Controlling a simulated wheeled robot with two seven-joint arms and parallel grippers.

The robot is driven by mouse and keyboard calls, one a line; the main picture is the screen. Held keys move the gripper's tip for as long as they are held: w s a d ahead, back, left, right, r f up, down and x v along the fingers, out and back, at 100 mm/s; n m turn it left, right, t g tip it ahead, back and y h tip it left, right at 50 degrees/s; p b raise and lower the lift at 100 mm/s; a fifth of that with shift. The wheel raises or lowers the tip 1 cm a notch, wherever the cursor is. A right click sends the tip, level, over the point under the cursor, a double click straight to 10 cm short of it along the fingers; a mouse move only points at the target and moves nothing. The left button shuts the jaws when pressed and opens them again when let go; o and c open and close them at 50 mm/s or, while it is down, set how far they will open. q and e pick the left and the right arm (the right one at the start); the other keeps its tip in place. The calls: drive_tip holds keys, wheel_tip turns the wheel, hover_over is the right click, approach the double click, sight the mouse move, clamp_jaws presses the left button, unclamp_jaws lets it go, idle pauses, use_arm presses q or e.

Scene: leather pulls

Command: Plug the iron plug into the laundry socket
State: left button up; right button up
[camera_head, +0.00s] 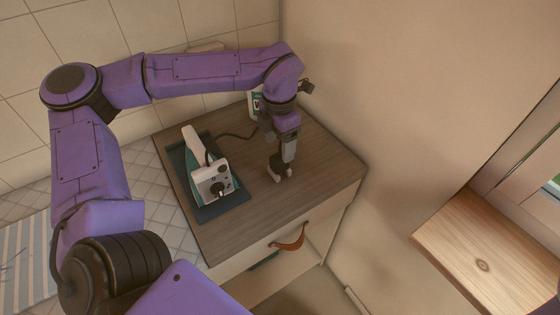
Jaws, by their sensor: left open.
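The iron (212,178), white and teal, rests on a dark teal mat (226,209) on the wooden countertop. Its dark cord (233,135) runs back and right until my left arm hides it. I cannot make out the plug at its end. My left gripper (280,172) reaches down over the countertop, right of the iron and apart from it. Its fingers are open, with the tips close to the wood; I see nothing clearly between them. No laundry socket can be made out. My right gripper is not in view.
A white and green container (255,103) stands at the back, partly behind my left arm. The countertop (322,172) is clear on the right, up to a plain wall. A brown leather pull (291,238) hangs at the cabinet front. A wooden surface (490,255) juts out at right.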

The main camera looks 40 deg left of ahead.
sight(280, 156)
use_arm(q)
drive_tip(key=f+p, duration=0.1)
drive_tip(key=f, duration=0.4)
drive_tip(key=shift+d+f, duration=0.1)
drive_tip(key=shift+d, duration=0.1)
drive_tip(key=c, duration=1)
